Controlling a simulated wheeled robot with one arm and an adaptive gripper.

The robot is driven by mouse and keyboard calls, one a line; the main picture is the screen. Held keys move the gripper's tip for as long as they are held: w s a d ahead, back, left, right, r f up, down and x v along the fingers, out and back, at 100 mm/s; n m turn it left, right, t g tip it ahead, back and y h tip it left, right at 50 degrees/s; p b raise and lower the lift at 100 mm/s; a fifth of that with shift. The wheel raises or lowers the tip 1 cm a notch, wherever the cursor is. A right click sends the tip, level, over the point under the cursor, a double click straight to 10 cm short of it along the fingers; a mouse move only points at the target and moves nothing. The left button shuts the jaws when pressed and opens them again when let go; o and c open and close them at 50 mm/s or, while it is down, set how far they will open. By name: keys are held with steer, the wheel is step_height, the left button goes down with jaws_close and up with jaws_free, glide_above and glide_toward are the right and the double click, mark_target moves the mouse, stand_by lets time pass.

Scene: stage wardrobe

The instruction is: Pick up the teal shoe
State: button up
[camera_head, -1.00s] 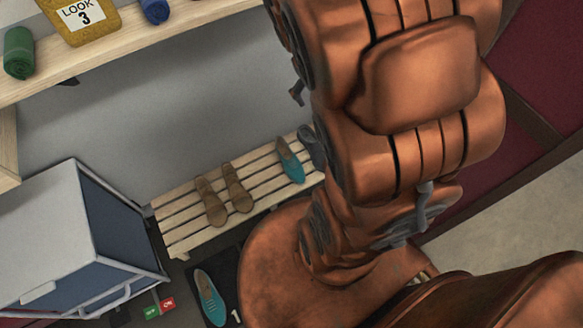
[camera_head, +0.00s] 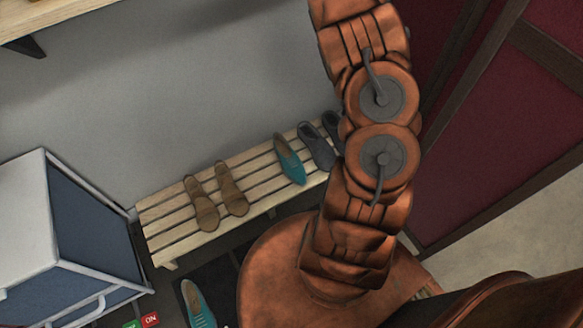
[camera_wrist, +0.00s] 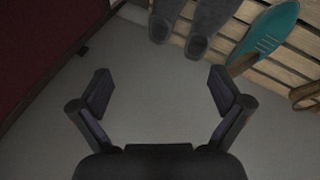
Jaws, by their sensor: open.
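A teal shoe (camera_head: 290,159) lies on the slatted wooden bench (camera_head: 165,220), between a brown pair and a grey pair. It also shows in the wrist view (camera_wrist: 267,36) at the upper right. A second teal shoe (camera_head: 197,303) is on the dark mat on the floor, cut off by the bottom edge of the head view. My gripper (camera_wrist: 158,92) is open and empty over bare grey surface, apart from the bench and its shoes. The gripper is not seen in the head view.
Brown shoes (camera_head: 229,190) and grey shoes (camera_head: 316,147) share the bench; the grey pair (camera_wrist: 209,25) is at the top of the wrist view. A blue and white box-like cart (camera_head: 92,225) stands at left. Dark red panels (camera_head: 505,130) stand at right.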

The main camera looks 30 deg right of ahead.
mark_target(303, 175)
steer(key=a+f+t+y+b, duration=0.1)
steer(key=a+f+t+b, duration=0.1)
steer(key=f, duration=0.6)
steer(key=a+f+t+y+b, duration=0.1)
steer(key=a+f+b, duration=0.3)
steer(key=f, duration=0.5)
steer(key=a+f+t+y+b, duration=0.2)
steer(key=a+f+b, duration=0.1)
steer(key=f, duration=0.5)
steer(key=shift+s+a+f+t, duration=0.2)
steer(key=shift+s+a+t, duration=0.15)
steer(key=shift+a, duration=0.3)
steer(key=a+f+t+b, duration=0.1)
steer(key=a, duration=0.1)
steer(key=w+a+t+y+b, duration=0.1)
steer(key=a, duration=0.1)
steer(key=a+f+t+b, duration=0.1)
steer(key=shift+w+a+f+m+b, duration=0.2)
steer(key=shift+a+f+m+b, duration=0.1)
steer(key=shift+a+m, duration=0.1)
steer(key=shift+w+a+t, duration=0.2)
steer(key=shift+a+t, duration=0.15)
steer(key=shift+a, duration=0.05)
steer(key=shift+w+a, duration=0.1)
steer(key=shift+w, duration=0.2)
steer(key=shift+b+x, duration=0.3)
steer(key=shift+x, duration=3.2)
steer(key=shift+f, duration=0.1)
steer(key=c, duration=1.1)
